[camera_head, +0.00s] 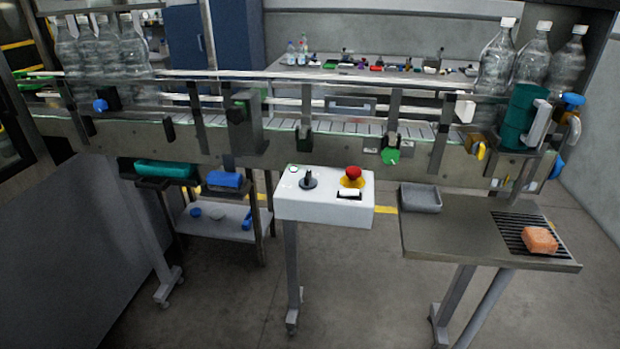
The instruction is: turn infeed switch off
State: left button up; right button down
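A white control box (325,212) stands on a grey post in front of the conveyor. Neither of my grippers shows.
A conveyor (340,134) with rails crosses behind the box, with clear bottles at both ends. A metal side table (450,235) at right holds a grey tray (420,198) and an orange sponge-like block (540,240). A low shelf (215,230) stands left. Space before the box is clear.

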aim_at(307, 182)
jog(key=u, duration=2.65)
jog(key=k, duration=0.95)
jog(key=z, duration=1.2)
jog(key=i, duration=0.5)
